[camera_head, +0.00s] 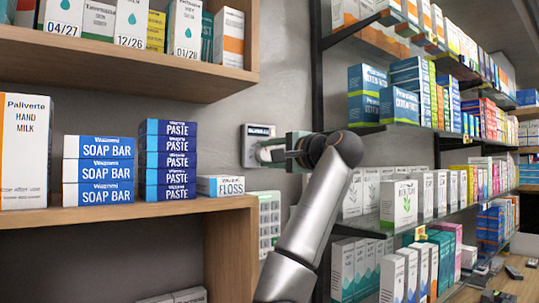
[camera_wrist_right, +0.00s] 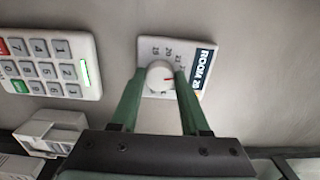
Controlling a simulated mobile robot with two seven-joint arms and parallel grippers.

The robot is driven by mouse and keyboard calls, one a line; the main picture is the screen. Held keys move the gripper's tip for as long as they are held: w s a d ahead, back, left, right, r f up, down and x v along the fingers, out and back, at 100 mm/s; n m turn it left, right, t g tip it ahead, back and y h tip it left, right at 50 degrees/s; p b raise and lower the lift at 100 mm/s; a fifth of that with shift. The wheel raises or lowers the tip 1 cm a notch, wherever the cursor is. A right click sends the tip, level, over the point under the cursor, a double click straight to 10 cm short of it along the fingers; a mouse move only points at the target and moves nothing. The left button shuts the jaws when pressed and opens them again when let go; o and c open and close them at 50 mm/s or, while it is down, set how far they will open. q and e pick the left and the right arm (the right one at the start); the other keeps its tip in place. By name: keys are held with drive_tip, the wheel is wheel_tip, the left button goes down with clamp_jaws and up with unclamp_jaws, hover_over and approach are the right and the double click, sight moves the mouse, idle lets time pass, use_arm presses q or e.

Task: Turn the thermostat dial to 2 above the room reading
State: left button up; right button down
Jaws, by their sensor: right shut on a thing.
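The white thermostat (camera_head: 250,147) is on the grey wall, right of the wooden shelf unit; it also shows turned sideways in the right wrist view (camera_wrist_right: 190,48). Its dark display reads "ROOM" and a number that looks like 20 but is partly unclear. My right gripper (camera_wrist_right: 160,76) is shut on the dial, with one green finger on each side. My left gripper is not in view.
A keypad (camera_head: 268,218) is on the wall just below the thermostat. The wooden shelf (camera_head: 120,211) with soap, paste and floss boxes is close on the left. Glass shelves (camera_head: 395,222) full of boxes stand right of my right arm.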

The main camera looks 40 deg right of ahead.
idle(0.3)
drive_tip(key=shift+c, duration=2)
unclamp_jaws()
drive_tip(key=shift+s, duration=0.1)
drive_tip(key=shift+s, duration=0.4)
drive_tip(key=s+a+b, duration=0.1)
drive_tip(key=s+b, duration=0.3)
drive_tip(key=s, duration=0.7)
drive_tip(key=shift+s+a, duration=0.15)
drive_tip(key=shift+s, duration=0.15)
